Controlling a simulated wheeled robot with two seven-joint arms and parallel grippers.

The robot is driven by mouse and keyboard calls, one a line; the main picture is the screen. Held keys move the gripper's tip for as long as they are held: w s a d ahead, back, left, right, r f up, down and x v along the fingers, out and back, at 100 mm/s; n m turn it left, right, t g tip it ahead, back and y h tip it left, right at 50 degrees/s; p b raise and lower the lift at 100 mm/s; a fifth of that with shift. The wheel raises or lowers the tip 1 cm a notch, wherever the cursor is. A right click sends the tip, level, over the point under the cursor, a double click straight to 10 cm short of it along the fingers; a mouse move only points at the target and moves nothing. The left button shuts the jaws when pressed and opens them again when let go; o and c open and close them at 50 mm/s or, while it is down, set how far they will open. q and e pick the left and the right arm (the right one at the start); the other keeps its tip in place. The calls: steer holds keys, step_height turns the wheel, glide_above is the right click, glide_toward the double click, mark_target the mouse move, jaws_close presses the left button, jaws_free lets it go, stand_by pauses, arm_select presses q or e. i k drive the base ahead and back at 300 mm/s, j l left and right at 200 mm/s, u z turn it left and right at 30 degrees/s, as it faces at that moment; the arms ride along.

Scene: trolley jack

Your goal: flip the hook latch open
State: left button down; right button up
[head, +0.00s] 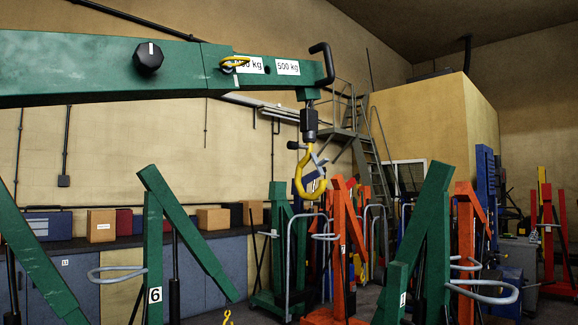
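The yellow hook (298,178) hangs below a black swivel block (309,124) at the end of the green boom (150,75). A thin grey piece that looks like the latch (319,162) sits at the hook's upper right, above its mouth. It is small and overlaps dark blue shapes behind, so I cannot tell whether it is open or closed. A short dark knob (294,145) sticks out left at the hook's top. Neither of my grippers can be made out in the head view.
The green boom crosses the upper left, with a black knob (148,57) and a bent black handle (322,62). Green jack frames (153,245) stand in the foreground left and right. An orange jack (340,245) stands behind the hook. Blue cabinets (70,285) with boxes line the wall.

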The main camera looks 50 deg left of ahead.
mark_target(319, 165)
steer(key=u, duration=1.5)
steer(key=i+l, duration=0.2)
steer(key=i, duration=0.15)
steer(key=i+l, duration=0.25)
steer(key=i+u, duration=0.1)
steer(key=u, duration=1.5)
